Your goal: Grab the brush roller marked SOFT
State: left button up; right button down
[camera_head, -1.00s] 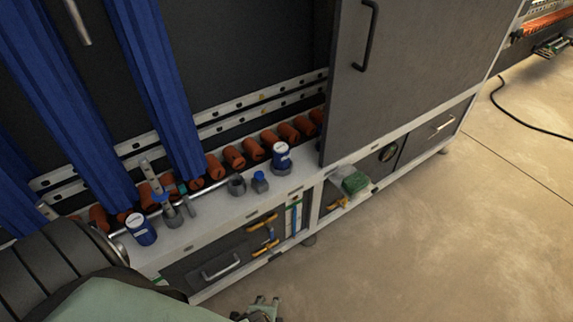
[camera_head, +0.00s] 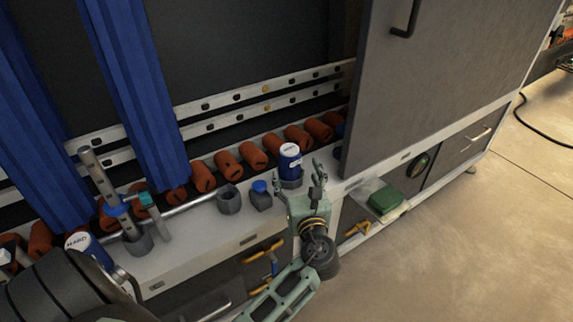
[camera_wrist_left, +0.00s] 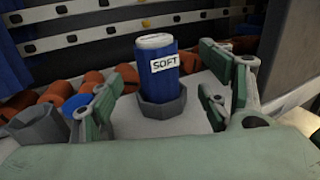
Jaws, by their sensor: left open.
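The blue brush roller marked SOFT (camera_wrist_left: 160,72) stands upright in a grey hexagonal holder (camera_wrist_left: 163,110) on the white ledge. In the head view this roller (camera_head: 290,162) stands just beyond my left gripper (camera_head: 301,180). The gripper is open and empty. In the left wrist view its fingers flank the roller from the near side, with a gap on each side. A second blue roller, marked HARD (camera_head: 87,246), is at the left end of the ledge, partly behind a black ribbed part. My right gripper is not in view.
Several orange cylinders (camera_head: 254,155) line the back of the ledge. An empty grey holder (camera_head: 229,199) and a blue-capped grey bottle (camera_head: 260,196) stand left of the SOFT roller. A grey door (camera_head: 445,80) is close on the right. Blue strips (camera_head: 140,85) hang at left.

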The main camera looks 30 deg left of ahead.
aim_at(293, 163)
pick_arm(q)
jog(key=shift+w+a+r, duration=0.3)
jog(key=shift+a, duration=0.15)
jog(key=shift+w+a+r, duration=0.2)
jog(key=shift+w+a, duration=0.25)
jog(key=shift+w, duration=0.05)
jog(key=shift+w+a, duration=0.15)
jog(key=shift+a, duration=0.05)
jog(key=x, duration=0.1)
jog(key=b+x, duration=0.1)
jog(key=x, duration=0.2)
jog(key=shift+w+a+f+b, duration=0.25)
jog(key=shift+a+b, duration=0.1)
jog(key=c, duration=1.3)
jog(key=shift+c, duration=0.6)
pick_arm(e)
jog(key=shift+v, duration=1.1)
pick_arm(q)
jog(key=shift+r, duration=0.2)
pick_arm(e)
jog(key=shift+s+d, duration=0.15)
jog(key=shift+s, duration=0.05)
